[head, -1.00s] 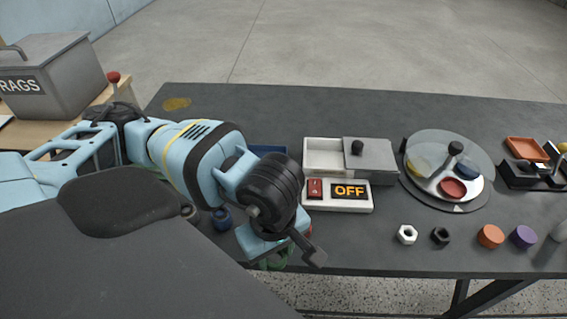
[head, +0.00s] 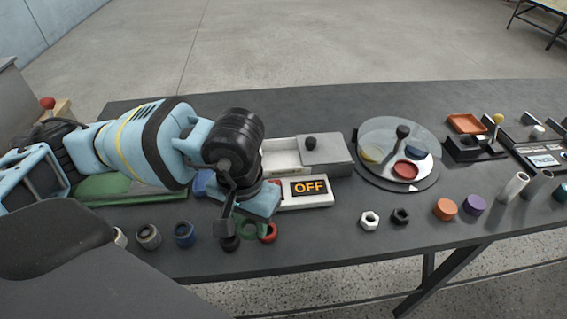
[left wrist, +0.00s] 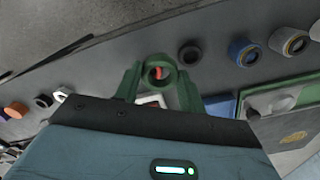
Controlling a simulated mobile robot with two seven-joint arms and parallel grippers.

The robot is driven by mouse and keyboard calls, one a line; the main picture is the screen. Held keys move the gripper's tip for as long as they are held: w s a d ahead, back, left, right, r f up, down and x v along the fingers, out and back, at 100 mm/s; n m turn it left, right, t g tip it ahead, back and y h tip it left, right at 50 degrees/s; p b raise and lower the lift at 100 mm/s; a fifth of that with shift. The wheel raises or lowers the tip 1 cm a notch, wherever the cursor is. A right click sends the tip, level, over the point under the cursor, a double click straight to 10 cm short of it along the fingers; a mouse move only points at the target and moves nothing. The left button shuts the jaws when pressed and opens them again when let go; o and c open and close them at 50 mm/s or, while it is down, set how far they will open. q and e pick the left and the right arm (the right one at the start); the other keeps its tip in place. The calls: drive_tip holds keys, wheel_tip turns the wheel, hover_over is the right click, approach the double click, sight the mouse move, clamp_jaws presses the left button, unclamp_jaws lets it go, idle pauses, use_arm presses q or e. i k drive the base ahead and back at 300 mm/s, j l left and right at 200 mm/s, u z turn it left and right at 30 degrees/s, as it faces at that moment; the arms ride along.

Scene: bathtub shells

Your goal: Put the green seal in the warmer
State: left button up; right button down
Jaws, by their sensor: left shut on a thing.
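The green seal, a ring, shows in the left wrist view (left wrist: 160,83) between the green fingers of my left gripper (left wrist: 160,70), which is shut on it. A bit of red shows through its hole. In the head view my left gripper (head: 246,230) is low over the table's front part, left of and in front of the warmer, and largely hides the seal. The warmer (head: 320,201) is a white box with a display reading OFF. Its grey lid (head: 325,150) with a black knob is slid right, leaving the left compartment (head: 282,146) open. My right gripper is out of view.
Black (head: 229,243), red (head: 270,233), blue (head: 185,234) and grey (head: 148,237) rings stand near the gripper. Two nuts (head: 369,220), an orange cylinder (head: 445,209) and a purple one (head: 474,205) lie to the right. A glass-covered round dish (head: 430,183) stands right of the warmer.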

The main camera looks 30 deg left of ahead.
sight(284, 164)
drive_tip(key=u, duration=1.2)
drive_tip(key=i+l, duration=0.15)
drive_tip(key=l, duration=0.2)
drive_tip(key=i+l, duration=0.2)
drive_tip(key=l, duration=0.15)
drive_tip(key=i+l, duration=0.15)
drive_tip(key=l, duration=0.2)
drive_tip(key=i+l, duration=0.2)
drive_tip(key=l, duration=0.15)
